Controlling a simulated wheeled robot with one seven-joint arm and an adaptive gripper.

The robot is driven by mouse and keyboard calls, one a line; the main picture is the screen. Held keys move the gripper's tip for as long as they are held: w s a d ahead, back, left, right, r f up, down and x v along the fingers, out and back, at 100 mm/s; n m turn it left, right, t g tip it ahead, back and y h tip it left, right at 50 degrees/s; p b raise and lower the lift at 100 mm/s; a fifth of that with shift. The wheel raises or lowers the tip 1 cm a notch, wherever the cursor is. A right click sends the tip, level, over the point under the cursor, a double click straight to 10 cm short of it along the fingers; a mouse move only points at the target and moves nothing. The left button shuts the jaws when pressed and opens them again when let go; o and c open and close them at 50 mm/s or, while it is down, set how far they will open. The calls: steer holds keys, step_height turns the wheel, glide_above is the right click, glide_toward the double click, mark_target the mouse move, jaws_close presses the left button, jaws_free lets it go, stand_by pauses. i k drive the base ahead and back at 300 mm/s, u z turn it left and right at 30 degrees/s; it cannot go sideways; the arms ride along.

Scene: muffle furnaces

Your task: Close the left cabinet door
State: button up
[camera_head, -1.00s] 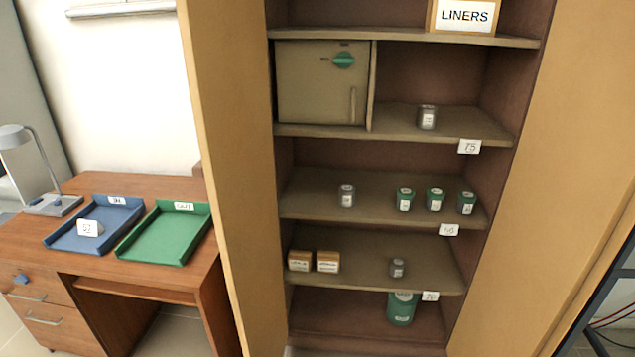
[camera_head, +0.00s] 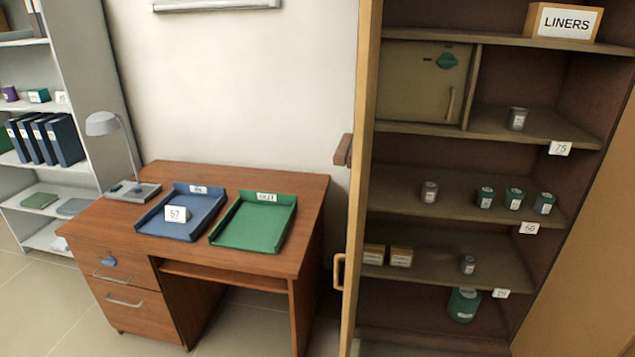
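The tall cabinet stands at the right with its shelves exposed. Its left door (camera_head: 362,170) is open and shows nearly edge-on, standing out toward me between the desk and the shelves. A tan handle (camera_head: 338,272) sticks out from the left side of this door, low down. Part of the right door (camera_head: 585,255) shows at the right edge, also open. My gripper is not in this view.
A wooden desk (camera_head: 255,172) with a blue tray (camera_head: 165,228), a green tray (camera_head: 252,232) and a lamp (camera_head: 103,124) stands left of the door. A shelf unit (camera_head: 85,75) is at far left. Tiled floor (camera_head: 60,318) shows at lower left.

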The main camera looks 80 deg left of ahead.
mark_target(359, 156)
steer(key=k, duration=1)
steer(key=u, duration=1.95)
steer(key=i, duration=1)
steer(key=z, duration=0.05)
steer(key=k, duration=0.65)
steer(key=u, duration=0.4)
steer(key=i, duration=0.3)
